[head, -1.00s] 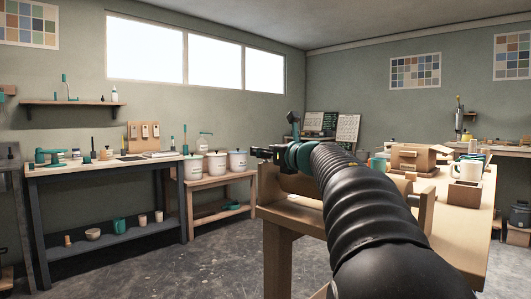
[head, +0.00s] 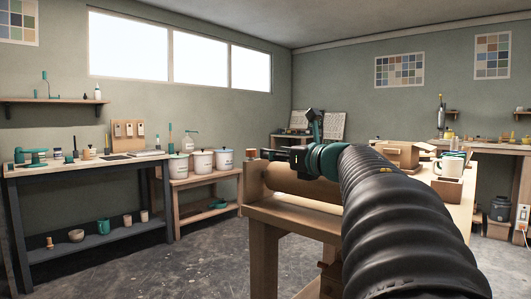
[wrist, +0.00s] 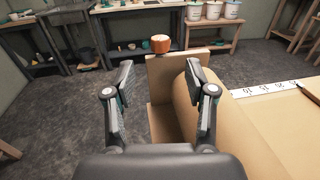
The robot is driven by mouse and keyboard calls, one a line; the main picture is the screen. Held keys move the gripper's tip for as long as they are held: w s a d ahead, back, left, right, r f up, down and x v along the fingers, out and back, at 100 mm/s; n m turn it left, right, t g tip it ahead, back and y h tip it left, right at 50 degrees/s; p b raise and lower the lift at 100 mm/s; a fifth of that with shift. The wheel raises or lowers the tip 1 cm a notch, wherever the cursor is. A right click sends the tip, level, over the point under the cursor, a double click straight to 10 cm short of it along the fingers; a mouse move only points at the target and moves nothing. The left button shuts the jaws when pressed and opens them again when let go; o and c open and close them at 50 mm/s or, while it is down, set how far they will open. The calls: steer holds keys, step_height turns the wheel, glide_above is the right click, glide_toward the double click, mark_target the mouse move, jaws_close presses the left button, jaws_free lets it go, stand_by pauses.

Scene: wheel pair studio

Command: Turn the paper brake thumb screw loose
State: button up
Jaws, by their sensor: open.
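The paper brake thumb screw looks to be the small orange-brown knob (wrist: 160,43) on top of an upright wooden bracket (wrist: 178,68) in the wrist view. A wide roll of brown paper (wrist: 205,100) lies right behind the bracket, and it also shows in the head view (head: 300,185). My gripper (wrist: 159,78) is open, with a finger on each side of the picture and the knob beyond the fingertips, between them in the picture. In the head view my gripper (head: 272,153) hangs over the roll's end, partly hidden by my arm.
A ruler strip (wrist: 265,88) lies along the paper on the table at right. A wooden box (head: 398,155) and a mug (head: 451,166) stand further along that table. White tubs (head: 202,161) stand on a low bench at the back.

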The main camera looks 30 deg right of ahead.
steer(key=shift+s, duration=0.45)
